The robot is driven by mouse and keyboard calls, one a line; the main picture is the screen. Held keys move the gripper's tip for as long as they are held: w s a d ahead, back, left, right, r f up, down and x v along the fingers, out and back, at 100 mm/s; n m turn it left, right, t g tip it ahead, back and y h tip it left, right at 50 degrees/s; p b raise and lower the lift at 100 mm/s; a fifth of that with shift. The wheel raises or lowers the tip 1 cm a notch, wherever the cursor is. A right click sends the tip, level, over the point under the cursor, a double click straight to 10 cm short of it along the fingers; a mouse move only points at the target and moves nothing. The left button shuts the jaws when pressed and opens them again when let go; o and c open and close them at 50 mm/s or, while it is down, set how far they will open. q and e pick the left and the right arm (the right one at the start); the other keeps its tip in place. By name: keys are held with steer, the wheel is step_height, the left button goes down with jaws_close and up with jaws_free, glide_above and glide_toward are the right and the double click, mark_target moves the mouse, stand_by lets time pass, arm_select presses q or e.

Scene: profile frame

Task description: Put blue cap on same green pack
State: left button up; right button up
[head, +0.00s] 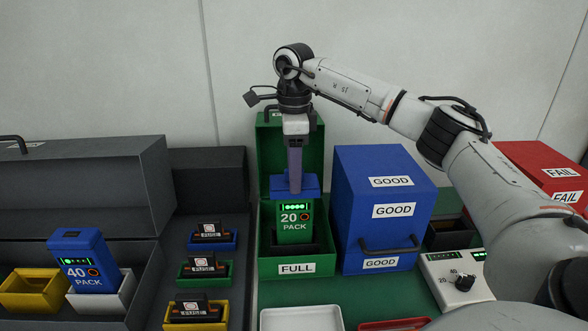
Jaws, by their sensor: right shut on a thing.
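A blue cap (284,187) is held upright by my right gripper (295,172), whose fingers point straight down and are shut on it. The cap is at the top of the green pack (295,236), lined up with it. I cannot tell whether it is fully seated or a hair above. The green pack is marked 20 PACK, shows lit green lights and stands upright in the green bin (268,268) labelled FULL. The cap and fingers hide the pack's top. My left gripper is out of view.
The blue GOOD bin (350,215) stands close right of the green bin. A blue 40 pack (85,258) stands at left beside several small trays with fuses. A white tray (300,319) and a dial tester (450,282) are in front. My right arm crosses the right side.

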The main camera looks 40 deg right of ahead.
steer(key=o, duration=1.1)
steer(key=shift+r, duration=0.1)
step_height(320, 180, up, 10)
steer(key=shift+r, duration=0.1)
